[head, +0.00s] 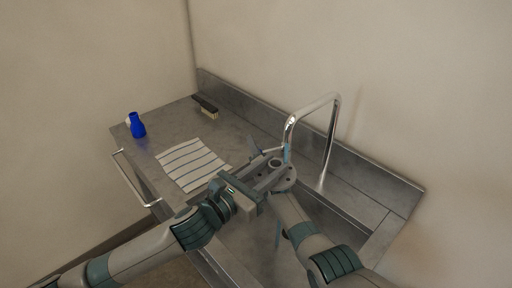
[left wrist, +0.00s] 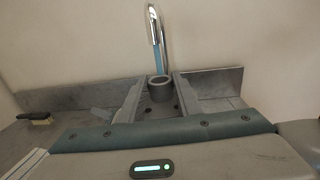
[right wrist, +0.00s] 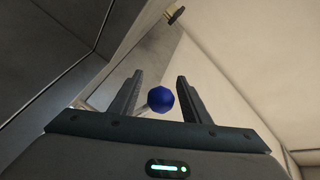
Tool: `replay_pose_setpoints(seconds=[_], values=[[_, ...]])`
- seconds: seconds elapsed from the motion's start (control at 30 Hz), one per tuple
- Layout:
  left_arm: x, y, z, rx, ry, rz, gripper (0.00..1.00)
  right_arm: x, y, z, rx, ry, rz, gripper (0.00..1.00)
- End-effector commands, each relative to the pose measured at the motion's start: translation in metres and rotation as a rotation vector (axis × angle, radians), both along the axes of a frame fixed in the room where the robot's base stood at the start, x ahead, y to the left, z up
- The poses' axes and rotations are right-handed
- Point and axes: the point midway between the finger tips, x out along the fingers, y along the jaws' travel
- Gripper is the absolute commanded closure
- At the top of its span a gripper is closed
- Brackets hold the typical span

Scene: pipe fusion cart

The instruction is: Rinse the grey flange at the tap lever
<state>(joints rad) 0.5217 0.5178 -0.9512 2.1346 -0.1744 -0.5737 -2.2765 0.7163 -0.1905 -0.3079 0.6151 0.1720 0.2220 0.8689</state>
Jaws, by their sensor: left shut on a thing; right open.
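The grey flange (head: 287,183), a disc with bolt holes and a raised round hub, is held over the sink under the arched tap (head: 310,108). My left gripper (head: 273,180) is shut on it. In the left wrist view the flange (left wrist: 158,90) sits between the fingers, and a blue water stream (left wrist: 158,62) falls from the spout into its hub. My right gripper (right wrist: 160,82) is open, with a round blue knob (right wrist: 160,98), apparently the tap lever's, between its fingers and not gripped. In the head view the right gripper is mostly hidden behind the left gripper and flange.
A striped cloth (head: 192,164) lies on the steel counter. A blue bottle (head: 137,125) stands at the left, and a brush (head: 206,106) lies near the back splash. A rail (head: 135,178) runs along the front edge. My arms are close together over the sink.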

Motion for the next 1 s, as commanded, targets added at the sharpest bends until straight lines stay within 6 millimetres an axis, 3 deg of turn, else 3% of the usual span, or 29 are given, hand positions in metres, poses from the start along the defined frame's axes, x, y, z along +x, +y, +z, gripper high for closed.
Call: replay_pose_setpoints(seconds=[0.27, 0.43, 1.0], values=[[-0.0001, -0.0001, 0.0006, -0.001, -0.001, 0.000, 0.96, 0.0001, 0.0002, 0.0001, 0.000, 0.000, 0.000, 0.59], [0.0001, -0.0001, 0.0006, -0.001, -0.001, 0.000, 0.96, 0.0001, 0.0004, 0.0003, 0.000, 0.000, 0.000, 1.00], [0.0001, -0.0001, 0.0008, -0.001, -0.001, 0.000, 0.96, -0.0075, -0.0048, 0.0059, -0.007, -0.014, 0.090, 1.00]])
